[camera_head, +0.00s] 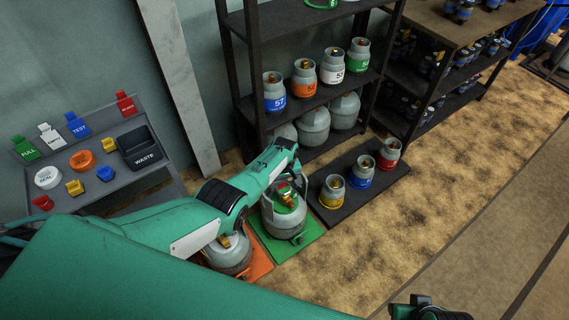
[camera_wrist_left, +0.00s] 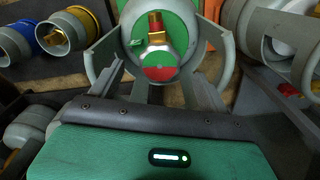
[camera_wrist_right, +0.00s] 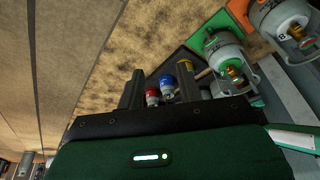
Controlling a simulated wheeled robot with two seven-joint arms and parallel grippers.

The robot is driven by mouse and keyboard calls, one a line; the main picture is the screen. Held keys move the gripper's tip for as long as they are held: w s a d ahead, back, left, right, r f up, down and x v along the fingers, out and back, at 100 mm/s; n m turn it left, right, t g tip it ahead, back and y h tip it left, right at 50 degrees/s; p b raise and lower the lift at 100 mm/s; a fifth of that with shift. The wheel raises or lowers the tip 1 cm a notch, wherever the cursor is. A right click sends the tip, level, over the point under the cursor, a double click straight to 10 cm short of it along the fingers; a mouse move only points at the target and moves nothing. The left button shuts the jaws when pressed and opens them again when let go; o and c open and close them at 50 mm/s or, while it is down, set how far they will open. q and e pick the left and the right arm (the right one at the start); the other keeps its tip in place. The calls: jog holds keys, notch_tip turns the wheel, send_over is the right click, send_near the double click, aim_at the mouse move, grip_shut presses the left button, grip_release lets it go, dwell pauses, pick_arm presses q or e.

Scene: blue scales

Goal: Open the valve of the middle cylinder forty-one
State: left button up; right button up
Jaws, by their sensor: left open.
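A grey cylinder with a green top (camera_head: 285,217) stands on a green mat (camera_head: 311,231). In the left wrist view its brass valve (camera_wrist_left: 156,38) carries a red, white and green knob (camera_wrist_left: 158,68). My left gripper (camera_wrist_left: 162,78) is open, with its fingers on either side of the knob; I cannot tell if they touch it. It also shows in the head view (camera_head: 293,183). My right gripper (camera_wrist_right: 160,90) is open and empty, away from the cylinders.
Another cylinder (camera_head: 228,255) stands on an orange mat, partly behind my arm. A dark board (camera_head: 340,211) holds yellow, blue and red small cylinders. Shelves (camera_head: 259,60) with more cylinders stand behind. A grey tag panel (camera_head: 70,196) is at left. Floor at right is clear.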

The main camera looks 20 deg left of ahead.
aim_at(284, 189)
pick_arm(q)
notch_tip(284, 189, up, 10)
jog(key=p, duration=0.5)
jog(key=shift+r, duration=0.2)
pick_arm(e)
notch_tip(284, 189, down, 12)
jog(key=g, duration=0.1)
jog(key=shift+a, duration=0.2)
